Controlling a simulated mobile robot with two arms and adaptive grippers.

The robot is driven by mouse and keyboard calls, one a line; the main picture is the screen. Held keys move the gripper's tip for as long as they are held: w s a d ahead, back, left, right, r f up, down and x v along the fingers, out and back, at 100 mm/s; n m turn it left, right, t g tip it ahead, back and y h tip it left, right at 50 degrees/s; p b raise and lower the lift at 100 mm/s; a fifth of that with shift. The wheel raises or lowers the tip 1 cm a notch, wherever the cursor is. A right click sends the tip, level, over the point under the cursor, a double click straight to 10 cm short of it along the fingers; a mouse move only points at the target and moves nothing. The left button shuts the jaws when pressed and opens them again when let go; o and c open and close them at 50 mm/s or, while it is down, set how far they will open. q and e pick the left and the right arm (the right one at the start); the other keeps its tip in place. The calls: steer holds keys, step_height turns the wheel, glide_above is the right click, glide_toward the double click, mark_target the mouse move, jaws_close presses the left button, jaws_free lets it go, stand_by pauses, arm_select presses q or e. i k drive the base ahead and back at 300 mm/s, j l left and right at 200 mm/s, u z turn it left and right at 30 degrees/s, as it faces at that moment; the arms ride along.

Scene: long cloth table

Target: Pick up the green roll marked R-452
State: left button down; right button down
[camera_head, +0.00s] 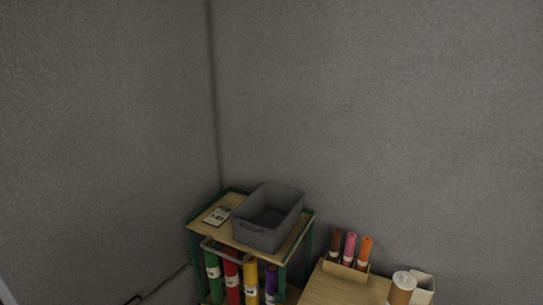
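A green roll (213,278) with a white label stands at the left end of a row of upright rolls under the top of a green-framed wooden rack (225,232). Its label is too small to read, so I cannot tell if it is R-452. Its lower end is cut off by the bottom of the picture. Neither of my grippers is in view.
Red (231,281), yellow (251,282) and purple (271,282) rolls stand beside it. A grey bin (268,218) and a small card (217,216) lie on the rack top. A wooden table (335,290) at right holds short rolls and a white-topped cylinder (401,288).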

mark_target(213, 266)
steer(key=i+j+u, duration=0.35)
steer(key=i+j, duration=0.15)
steer(key=j, duration=0.25)
steer(key=i+j+u, duration=0.4)
steer(key=i+j, duration=0.2)
